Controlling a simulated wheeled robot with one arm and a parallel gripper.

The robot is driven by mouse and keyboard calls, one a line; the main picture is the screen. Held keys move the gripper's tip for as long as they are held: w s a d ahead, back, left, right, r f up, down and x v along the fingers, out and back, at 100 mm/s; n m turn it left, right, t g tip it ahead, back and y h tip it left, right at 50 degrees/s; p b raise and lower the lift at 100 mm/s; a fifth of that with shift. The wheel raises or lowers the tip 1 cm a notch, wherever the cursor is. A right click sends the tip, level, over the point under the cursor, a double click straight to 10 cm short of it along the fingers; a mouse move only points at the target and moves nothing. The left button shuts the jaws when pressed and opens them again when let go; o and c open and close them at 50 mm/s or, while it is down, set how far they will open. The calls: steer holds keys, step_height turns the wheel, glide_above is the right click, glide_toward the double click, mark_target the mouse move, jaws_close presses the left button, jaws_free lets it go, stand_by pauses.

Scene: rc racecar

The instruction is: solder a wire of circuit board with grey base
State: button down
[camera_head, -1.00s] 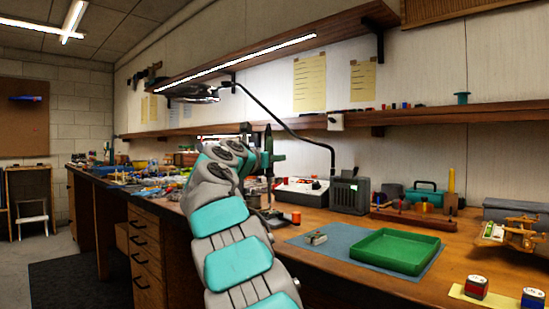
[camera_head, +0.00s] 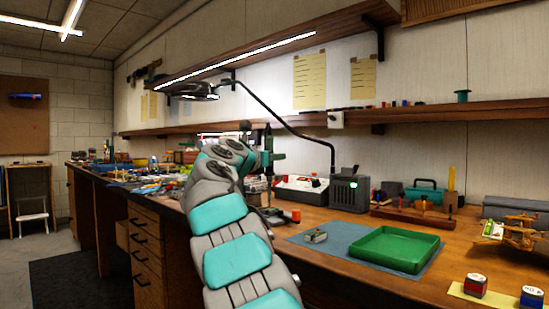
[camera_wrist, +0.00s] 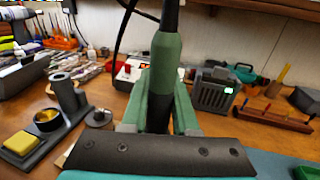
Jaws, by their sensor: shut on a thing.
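My gripper (camera_wrist: 158,125) is shut on a soldering iron (camera_wrist: 165,65) with a green and black handle, which stands upright between the fingers in the wrist view. In the head view the gripper (camera_head: 264,158) is above the bench, left of the blue mat (camera_head: 335,257). A small board-like piece with a grey base (camera_head: 315,236) lies on the mat's left part, apart from the gripper. Its wire is too small to make out. The grey soldering station (camera_wrist: 213,94) stands behind, with a green light.
An empty green tray (camera_head: 390,248) covers much of the mat. The iron stand (camera_wrist: 68,92) with a yellow sponge (camera_wrist: 20,143) is at left in the wrist view. A tool rack (camera_head: 412,217) and small boxes (camera_head: 475,284) stand at right.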

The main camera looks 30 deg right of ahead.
steer(key=shift+f, duration=0.55)
stand_by(1.5)
steer(key=shift+p, duration=0.4)
stand_by(2.1)
steer(key=shift+r, duration=0.1)
stand_by(0.4)
steer(key=shift+r+p, duration=2.25)
steer(key=shift+r, duration=0.65)
